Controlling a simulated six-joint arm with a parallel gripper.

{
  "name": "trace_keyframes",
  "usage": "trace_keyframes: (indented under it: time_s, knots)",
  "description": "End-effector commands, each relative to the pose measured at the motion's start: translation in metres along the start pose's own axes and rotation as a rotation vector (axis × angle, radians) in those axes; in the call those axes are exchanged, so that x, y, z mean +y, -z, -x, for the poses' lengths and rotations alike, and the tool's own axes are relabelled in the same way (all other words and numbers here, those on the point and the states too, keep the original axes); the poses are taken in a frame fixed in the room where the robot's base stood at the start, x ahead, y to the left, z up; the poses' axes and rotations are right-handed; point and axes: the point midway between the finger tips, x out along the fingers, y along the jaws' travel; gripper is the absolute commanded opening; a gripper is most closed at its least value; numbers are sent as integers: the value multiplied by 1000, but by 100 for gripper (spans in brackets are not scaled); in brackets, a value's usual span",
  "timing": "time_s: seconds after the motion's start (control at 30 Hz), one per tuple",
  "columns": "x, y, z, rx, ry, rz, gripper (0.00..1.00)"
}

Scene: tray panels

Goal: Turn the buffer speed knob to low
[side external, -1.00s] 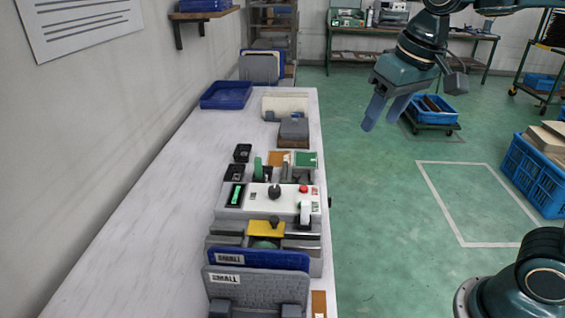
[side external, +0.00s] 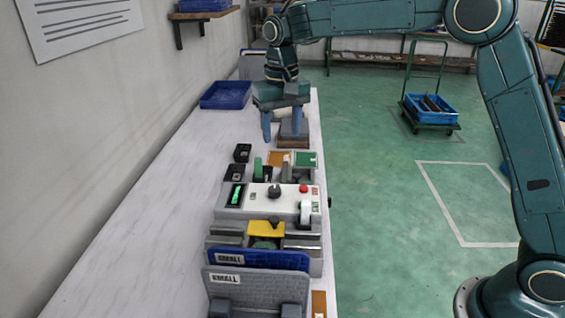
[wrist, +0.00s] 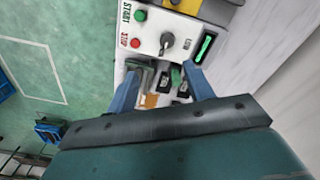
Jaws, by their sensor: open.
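The buffer machine's white control panel (side external: 255,201) sits near the right edge of the bench. Its black knob (side external: 274,192) is in the middle of the panel, and it shows in the wrist view (wrist: 167,39) with its pointer tilted. My gripper (side external: 282,132) is open and empty, pointing down above the bench, beyond the panel and apart from the knob. In the wrist view its two blue fingers (wrist: 160,92) stand apart, with the knob ahead of them.
The panel also carries a red stop button (wrist: 136,43), a green start button (wrist: 140,15) and a green-lit slot (side external: 237,194). Small black boxes (side external: 242,153) stand beside it. A blue tray (side external: 228,94) lies at the back. The bench's left side is clear.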

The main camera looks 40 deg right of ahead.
Motion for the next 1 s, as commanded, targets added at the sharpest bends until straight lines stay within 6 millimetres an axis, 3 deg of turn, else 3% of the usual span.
trace_keyframes:
  time_s: [0.2, 0.67, 1.0]
  knots:
    - [-15, 15, -24, -31, -15, -22, 52]
    - [-17, 17, -33, -37, -18, -25, 52]
    - [-16, 16, -68, -38, -19, -26, 52]
